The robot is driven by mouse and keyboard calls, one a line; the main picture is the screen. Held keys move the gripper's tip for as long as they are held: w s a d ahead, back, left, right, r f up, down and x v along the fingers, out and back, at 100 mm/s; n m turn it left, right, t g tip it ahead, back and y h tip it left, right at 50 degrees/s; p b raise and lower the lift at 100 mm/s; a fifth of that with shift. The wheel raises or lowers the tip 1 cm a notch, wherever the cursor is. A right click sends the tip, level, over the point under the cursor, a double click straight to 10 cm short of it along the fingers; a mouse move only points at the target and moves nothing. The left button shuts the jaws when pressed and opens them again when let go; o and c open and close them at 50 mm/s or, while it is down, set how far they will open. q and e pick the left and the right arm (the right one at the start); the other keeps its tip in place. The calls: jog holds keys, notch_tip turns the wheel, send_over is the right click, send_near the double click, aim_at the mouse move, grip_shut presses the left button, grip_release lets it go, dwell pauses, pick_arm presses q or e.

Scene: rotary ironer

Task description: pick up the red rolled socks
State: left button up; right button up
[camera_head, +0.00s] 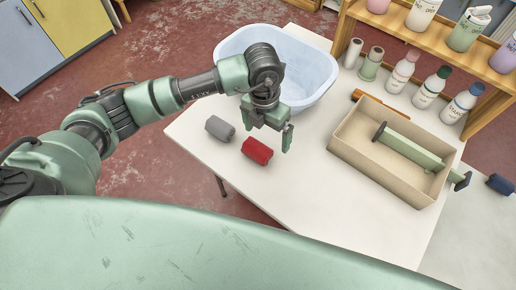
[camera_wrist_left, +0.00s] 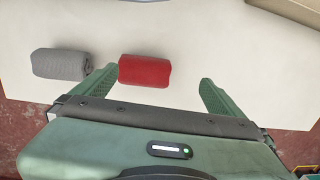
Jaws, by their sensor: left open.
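The red rolled socks (camera_head: 257,151) lie on the white table (camera_head: 300,200), near its left edge in the head view. My left gripper (camera_head: 270,137) hangs just above and beside them, with its fingers apart. In the left wrist view the red rolled socks (camera_wrist_left: 145,71) show between the two open fingers of the left gripper (camera_wrist_left: 158,92), closer to the left finger and a little beyond the tips. Nothing is held. My right gripper is in neither view.
A grey roll (camera_head: 220,128) lies just left of the red socks. A pale blue basin (camera_head: 312,72) stands behind the gripper. A beige box (camera_head: 345,148) with a green bar (camera_head: 408,147) is to the right. Bottles (camera_head: 402,72) line the back. The table's front middle is clear.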

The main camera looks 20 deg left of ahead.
aim_at(260, 143)
pick_arm(q)
jog(key=shift+w+a+y, duration=0.25)
jog(key=shift+a+y, duration=0.15)
jog(key=shift+a, duration=0.4)
jog(key=shift+a+f, duration=0.1)
jog(key=shift+f, duration=0.3)
notch_tip(260, 143, down, 6)
jog(key=shift+s+a+f+p, duration=0.1)
jog(key=shift+s+f+p, duration=0.05)
jog(key=shift+p, duration=0.9)
jog(key=shift+f, duration=0.3)
jog(key=c, duration=1.4)
